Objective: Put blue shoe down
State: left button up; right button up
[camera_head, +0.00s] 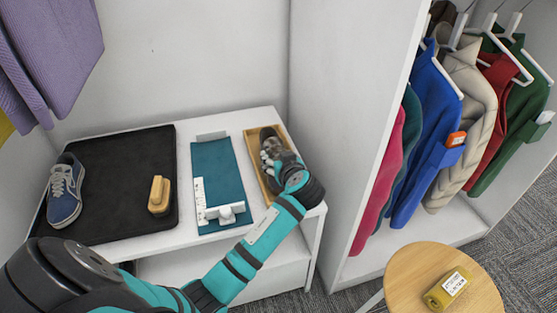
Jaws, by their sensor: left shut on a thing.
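A blue shoe (66,192) with pale laces and a white sole stands on the left part of a black mat (115,215), on the white bench. My left gripper (268,148) is well to the right of this shoe, over a narrow wooden tray (252,143) at the bench's right end. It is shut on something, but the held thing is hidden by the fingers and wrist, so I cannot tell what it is. My right gripper is out of view.
A wooden brush (159,195) lies on the mat. A teal board (218,170) with white fittings lies between mat and tray. Jackets (428,130) hang at right. A round wooden table (415,275) holds a yellow labelled item (447,290). The mat's middle is clear.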

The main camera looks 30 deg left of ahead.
pick_arm(q)
jog(key=shift+r, duration=0.15)
jog(key=o, duration=1.4)
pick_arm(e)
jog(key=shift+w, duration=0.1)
pick_arm(q)
jog(key=shift+s+d+r, duration=0.1)
jog(key=shift+s+d, duration=0.05)
jog(key=shift+d, duration=0.15)
jog(key=p+v, duration=0.1)
jog(key=v, duration=0.7)
jog(key=shift+s+d+r+p, duration=0.1)
jog(key=shift+s+d+p, duration=0.05)
jog(key=shift+p, duration=0.2)
jog(key=shift+v, duration=1.1)
jog(key=shift+s+d+r, duration=0.15)
jog(key=shift+s+d, duration=0.1)
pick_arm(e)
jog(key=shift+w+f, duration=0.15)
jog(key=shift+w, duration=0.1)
